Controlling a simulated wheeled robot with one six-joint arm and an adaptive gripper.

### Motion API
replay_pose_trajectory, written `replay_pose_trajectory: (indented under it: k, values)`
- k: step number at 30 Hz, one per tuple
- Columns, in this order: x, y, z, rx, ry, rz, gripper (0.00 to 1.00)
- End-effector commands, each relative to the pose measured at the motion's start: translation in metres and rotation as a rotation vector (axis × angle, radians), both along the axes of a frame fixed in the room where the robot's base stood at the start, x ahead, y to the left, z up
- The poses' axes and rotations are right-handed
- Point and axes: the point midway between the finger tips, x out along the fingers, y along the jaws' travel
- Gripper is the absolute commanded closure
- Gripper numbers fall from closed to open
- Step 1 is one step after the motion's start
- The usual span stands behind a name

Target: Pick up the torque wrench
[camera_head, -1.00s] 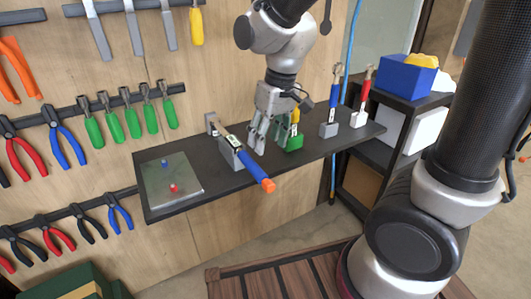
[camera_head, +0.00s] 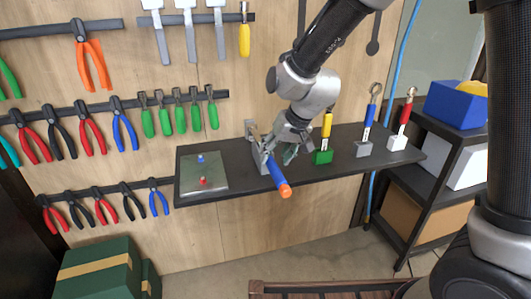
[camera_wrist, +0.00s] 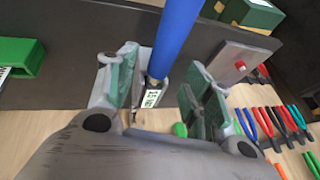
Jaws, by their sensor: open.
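The torque wrench (camera_head: 277,175) has a blue handle with an orange end. It lies in a grey holder on the dark shelf, its handle pointing out past the front edge. In the wrist view its blue handle (camera_wrist: 178,38) and a small white label run between my fingers. My gripper (camera_head: 280,153) is at the wrench in the head view. In the wrist view my gripper (camera_wrist: 160,95) is open, with one green-padded finger on each side of the wrench. A gap shows on the right side; contact on the left is unclear. The wrench's head is mostly hidden.
Upright tools stand to the right: yellow in a green block (camera_head: 323,157), blue in a grey block (camera_head: 363,149), red in a white block (camera_head: 397,143). Pliers (camera_head: 92,65) hang on the wall.

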Motion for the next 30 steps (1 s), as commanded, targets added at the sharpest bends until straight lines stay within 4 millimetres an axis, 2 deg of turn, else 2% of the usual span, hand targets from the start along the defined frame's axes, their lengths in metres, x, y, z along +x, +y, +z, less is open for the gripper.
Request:
replay_pose_trajectory:
  k: [3,6,13,14,21,22,30]
  values:
    - [0.007,0.006,-0.017,-0.001,0.002,-0.001,0.49]
    - [0.009,0.008,-0.024,-0.001,0.002,0.001,0.49]
    - [0.009,0.009,-0.025,0.0,0.001,0.0,0.49]
    - [0.009,0.009,-0.025,0.0,0.001,0.0,0.53]
    - [0.009,0.009,-0.025,0.0,0.001,0.0,0.96]
    - [0.009,0.009,-0.024,0.0,0.001,0.0,1.0]
    - [0.01,0.009,-0.023,0.001,-0.002,0.001,1.0]
